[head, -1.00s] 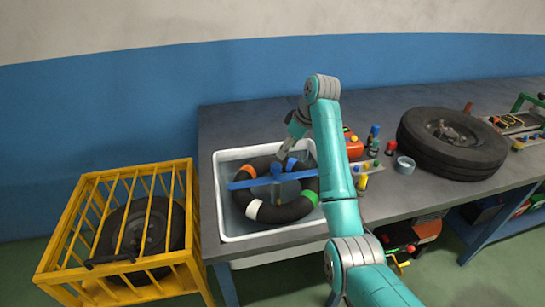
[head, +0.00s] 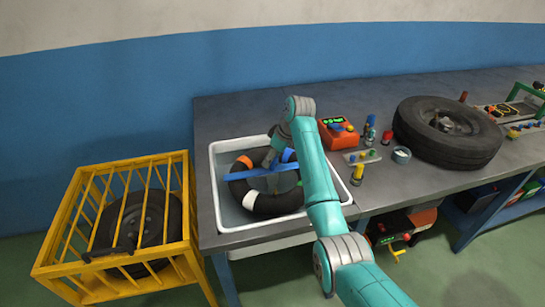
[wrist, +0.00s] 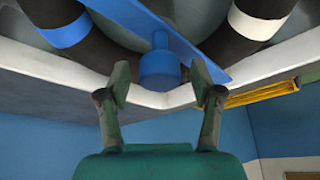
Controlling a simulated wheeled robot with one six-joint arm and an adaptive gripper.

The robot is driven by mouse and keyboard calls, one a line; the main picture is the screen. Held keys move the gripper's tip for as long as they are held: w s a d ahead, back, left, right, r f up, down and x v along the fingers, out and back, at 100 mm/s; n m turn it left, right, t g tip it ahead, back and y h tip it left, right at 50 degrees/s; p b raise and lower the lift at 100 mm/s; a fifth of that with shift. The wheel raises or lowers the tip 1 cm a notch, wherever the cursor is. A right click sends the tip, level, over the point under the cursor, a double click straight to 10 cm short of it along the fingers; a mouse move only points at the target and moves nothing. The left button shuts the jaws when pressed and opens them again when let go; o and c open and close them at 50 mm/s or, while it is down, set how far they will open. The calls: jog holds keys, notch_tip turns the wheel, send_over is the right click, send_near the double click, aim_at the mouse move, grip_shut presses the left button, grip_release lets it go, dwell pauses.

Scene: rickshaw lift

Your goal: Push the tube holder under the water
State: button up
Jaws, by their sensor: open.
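The tube holder is a blue bar with a round knob; in the head view its bar (head: 241,174) lies across the black inner tube (head: 238,188). The tube has orange, white and blue bands and lies in the white water basin (head: 222,217). In the wrist view the holder's knob (wrist: 158,68) is centred between my open fingertips (wrist: 162,88), with a gap on both sides. My gripper also shows in the head view (head: 273,160), right above the holder. My arm hides the tube's right part. How deep the tube sits is hard to tell.
A yellow cage (head: 70,215) with a tyre stands left of the bench.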

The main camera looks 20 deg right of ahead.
aim_at(275, 170)
grip_shut()
notch_tip(275, 170, down, 8)
jog(key=shift+s+f, duration=0.1)
jog(key=shift+f, duration=0.15)
dwell(0.3)
grip_release()
jog(key=shift+f, duration=0.2)
jog(key=shift+r, duration=0.25)
